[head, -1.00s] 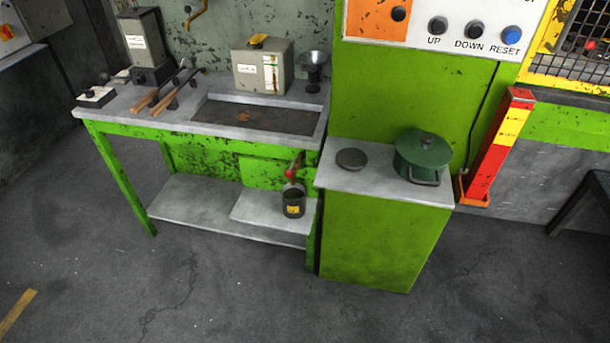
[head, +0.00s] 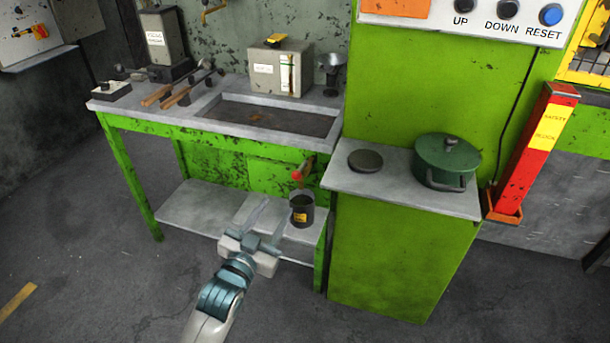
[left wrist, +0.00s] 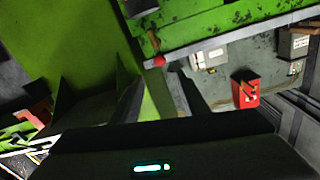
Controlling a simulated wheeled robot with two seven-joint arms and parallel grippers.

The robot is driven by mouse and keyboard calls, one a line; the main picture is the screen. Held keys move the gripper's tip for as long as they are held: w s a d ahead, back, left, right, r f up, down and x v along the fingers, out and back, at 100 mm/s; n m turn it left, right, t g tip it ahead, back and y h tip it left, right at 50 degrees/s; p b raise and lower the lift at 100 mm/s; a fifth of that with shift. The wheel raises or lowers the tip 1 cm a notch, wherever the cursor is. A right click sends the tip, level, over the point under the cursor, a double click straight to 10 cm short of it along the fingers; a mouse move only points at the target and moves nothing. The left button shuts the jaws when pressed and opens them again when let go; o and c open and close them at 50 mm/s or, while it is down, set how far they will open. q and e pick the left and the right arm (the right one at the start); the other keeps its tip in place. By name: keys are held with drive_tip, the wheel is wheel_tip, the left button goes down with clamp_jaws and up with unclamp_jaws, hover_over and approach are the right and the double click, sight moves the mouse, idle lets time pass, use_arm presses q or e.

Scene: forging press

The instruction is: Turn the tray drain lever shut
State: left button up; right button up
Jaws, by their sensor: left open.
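The tray drain lever (head: 297,176), with a red ball knob, sits under the front right corner of the bench tray. Its exact angle is hard to tell at this size. A dark can with a yellow label (head: 301,211) stands on the lower shelf below it. My left gripper (head: 268,212) is open and empty, in front of the lower shelf. In the head view it shows below and left of the lever, apart from it. In the left wrist view the red knob (left wrist: 159,61) shows beyond the fingers, near the bench edge. My right gripper is not in view.
The bench (head: 180,126) carries a recessed tray (head: 275,118), tongs with wooden handles (head: 176,96) and a grey box (head: 281,68). A green cabinet (head: 395,250) stands right of the lever, with a green pot (head: 447,160) on top. The floor in front is clear.

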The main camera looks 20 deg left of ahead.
sight(296, 177)
use_arm(q)
drive_tip(key=shift+w, duration=0.2)
drive_tip(key=w, duration=1.1)
drive_tip(key=w+d+p, duration=0.1)
drive_tip(key=w, duration=0.5)
drive_tip(key=shift+d, duration=0.1)
clamp_jaws()
